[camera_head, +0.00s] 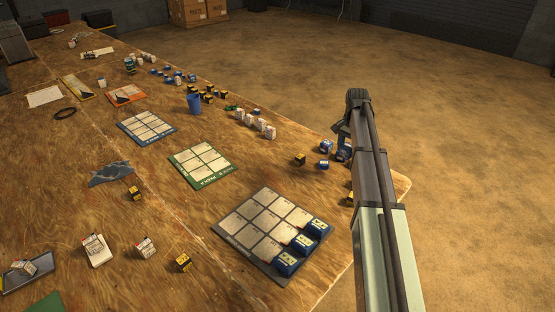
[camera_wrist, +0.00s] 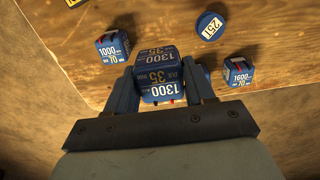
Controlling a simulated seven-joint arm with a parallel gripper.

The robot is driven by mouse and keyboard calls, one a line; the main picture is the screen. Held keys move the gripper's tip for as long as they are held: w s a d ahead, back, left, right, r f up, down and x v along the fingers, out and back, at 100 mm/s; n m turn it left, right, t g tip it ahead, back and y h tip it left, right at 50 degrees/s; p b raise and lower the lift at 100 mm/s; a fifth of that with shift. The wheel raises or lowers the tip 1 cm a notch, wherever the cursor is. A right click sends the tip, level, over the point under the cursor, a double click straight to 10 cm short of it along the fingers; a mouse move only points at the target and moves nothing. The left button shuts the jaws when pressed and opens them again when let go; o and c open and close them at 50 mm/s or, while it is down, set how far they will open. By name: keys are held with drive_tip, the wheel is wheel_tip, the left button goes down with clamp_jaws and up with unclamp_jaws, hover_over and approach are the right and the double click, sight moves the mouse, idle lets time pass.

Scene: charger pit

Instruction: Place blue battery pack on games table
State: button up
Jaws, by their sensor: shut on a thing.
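My gripper (camera_wrist: 160,84) is shut on a blue battery pack (camera_wrist: 155,64) marked 1300 and 35, with a finger on each side. In the head view my gripper (camera_head: 343,138) is at the right edge of the wooden table (camera_head: 190,235), partly hidden by my arm. I cannot tell whether the held pack touches the table. A blue pack marked 1000 (camera_wrist: 112,46) lies to its left and one marked 1600 (camera_wrist: 238,71) to its right in the wrist view. Three blue packs (camera_head: 303,244) sit in the right column of the dark grid board (camera_head: 238,240).
A round blue piece marked 251 (camera_wrist: 210,25) lies beyond the held pack. A yellow-black pack (camera_head: 300,159) and several white packs (camera_head: 268,131) stand left of my gripper. Green (camera_head: 203,163) and blue (camera_head: 146,130) boards lie mid-table. The floor drops away beyond the edge.

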drive_tip(key=shift+f, duration=5)
drive_tip(key=o, duration=1.2)
drive_tip(key=shift+f, duration=0.15)
wheel_tip(320, 180, up, 12)
drive_tip(key=shift+r, duration=0.2)
